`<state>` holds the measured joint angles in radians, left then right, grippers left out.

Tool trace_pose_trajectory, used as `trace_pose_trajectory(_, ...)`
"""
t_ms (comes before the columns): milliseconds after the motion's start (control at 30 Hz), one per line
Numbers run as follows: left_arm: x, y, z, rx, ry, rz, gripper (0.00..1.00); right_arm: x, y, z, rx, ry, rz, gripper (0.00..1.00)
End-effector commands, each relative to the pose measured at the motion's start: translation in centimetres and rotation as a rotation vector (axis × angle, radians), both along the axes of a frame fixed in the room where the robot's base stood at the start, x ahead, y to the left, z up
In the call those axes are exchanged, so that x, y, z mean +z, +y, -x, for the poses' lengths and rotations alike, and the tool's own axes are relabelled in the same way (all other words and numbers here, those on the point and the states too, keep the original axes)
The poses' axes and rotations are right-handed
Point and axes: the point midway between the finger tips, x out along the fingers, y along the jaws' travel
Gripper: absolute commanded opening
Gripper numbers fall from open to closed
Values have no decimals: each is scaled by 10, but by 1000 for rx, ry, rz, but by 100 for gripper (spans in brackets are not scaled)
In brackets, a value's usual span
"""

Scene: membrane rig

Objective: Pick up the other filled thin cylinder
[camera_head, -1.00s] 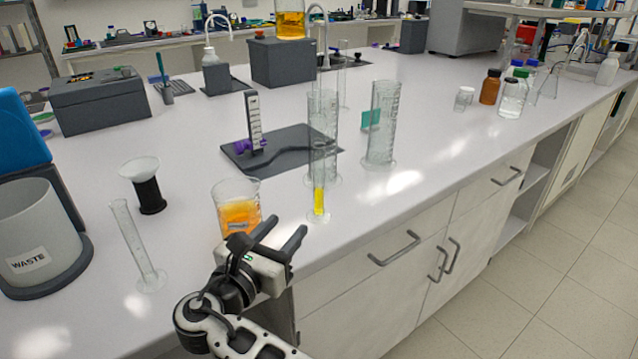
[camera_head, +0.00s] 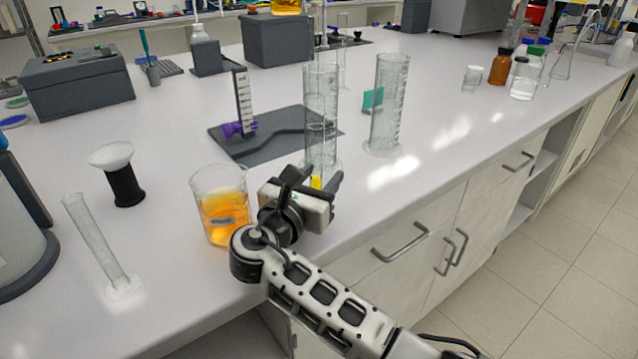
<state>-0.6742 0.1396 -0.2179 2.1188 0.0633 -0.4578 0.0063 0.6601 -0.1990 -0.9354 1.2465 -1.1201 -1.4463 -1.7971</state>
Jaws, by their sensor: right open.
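Another thin cylinder (camera_head: 95,242) stands at the left and looks empty. My left gripper is not in view.
A beaker of orange liquid (camera_head: 222,205) stands close left of my right gripper. Large clear cylinders (camera_head: 388,105) (camera_head: 320,95) stand behind it, near a dark plate (camera_head: 235,143) with an upright scale. A black stand with a white funnel top (camera_head: 124,185) is at the left.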

Motion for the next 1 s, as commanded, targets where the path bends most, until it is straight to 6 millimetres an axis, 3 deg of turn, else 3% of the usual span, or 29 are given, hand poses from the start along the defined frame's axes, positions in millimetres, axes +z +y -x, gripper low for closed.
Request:
trace_pose_trajectory(267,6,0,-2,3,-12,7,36,1,-2,-2,2,0,0,41)
trace_pose_trajectory(400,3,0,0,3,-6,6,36,1,-2,-2,2,0,0,2)
trace_pose_trajectory(433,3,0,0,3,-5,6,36,0,-2,-2,2,0,0,0)
trace_pose_trajectory(767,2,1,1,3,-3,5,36,4,-2,-2,2,0,-1,0)
trace_pose_trajectory(1000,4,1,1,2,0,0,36,43,-1,-2,3,-4,-4,0)
